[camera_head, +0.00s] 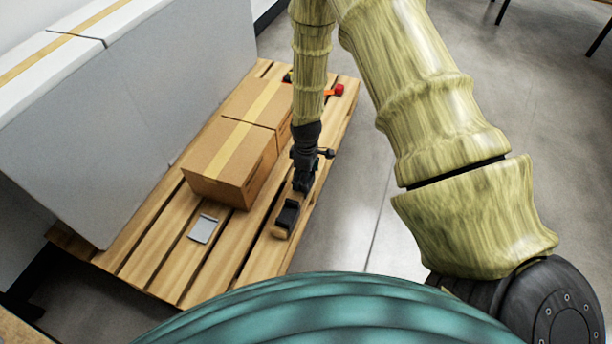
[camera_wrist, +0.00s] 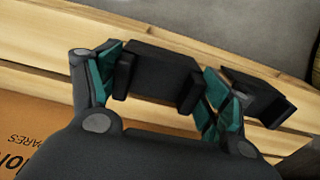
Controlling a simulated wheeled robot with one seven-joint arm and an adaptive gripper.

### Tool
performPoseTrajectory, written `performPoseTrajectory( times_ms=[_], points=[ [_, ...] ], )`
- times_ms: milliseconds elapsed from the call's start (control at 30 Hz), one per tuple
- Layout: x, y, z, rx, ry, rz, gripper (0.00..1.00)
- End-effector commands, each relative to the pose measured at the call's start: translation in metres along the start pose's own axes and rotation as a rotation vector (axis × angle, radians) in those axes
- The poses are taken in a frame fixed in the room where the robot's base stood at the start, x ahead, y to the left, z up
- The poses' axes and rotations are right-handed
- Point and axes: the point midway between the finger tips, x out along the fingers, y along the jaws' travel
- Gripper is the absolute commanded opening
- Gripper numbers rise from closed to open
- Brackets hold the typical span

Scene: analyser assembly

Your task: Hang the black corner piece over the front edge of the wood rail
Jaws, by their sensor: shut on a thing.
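My gripper (camera_head: 303,182) points down over the right side of the pallet. In the wrist view, the green-padded fingers of my gripper (camera_wrist: 162,72) are shut on a black corner piece (camera_wrist: 160,78), which spans between them. A second black piece (camera_wrist: 257,97) shows just right of the right finger. The held piece is hard to separate from the dark gripper in the head view. Whether it touches the rail cannot be told.
The slatted pallet (camera_head: 145,255) carries cardboard boxes (camera_head: 222,178) left of my gripper and a small grey plate (camera_head: 203,228). A red-ended item (camera_head: 338,90) lies at the far end. A large grey carton (camera_head: 130,110) stands left. The floor (camera_head: 350,220) right of the pallet is clear.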

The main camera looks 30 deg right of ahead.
Motion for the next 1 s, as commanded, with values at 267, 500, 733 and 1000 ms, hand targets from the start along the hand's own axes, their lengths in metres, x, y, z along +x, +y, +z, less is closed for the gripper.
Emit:
performPoseTrajectory(
  times_ms=[267,500,733,1000],
  points=[
    [0.0014,0.0000,0.0000,0.000,0.000,0.000,0.55],
    [0.0035,0.0001,-0.0001,0.000,0.000,0.000,0.55],
    [0.0050,0.0002,-0.0002,0.000,0.000,0.000,0.55],
    [0.0050,0.0001,-0.0001,0.000,0.000,0.000,0.89]
  ],
)
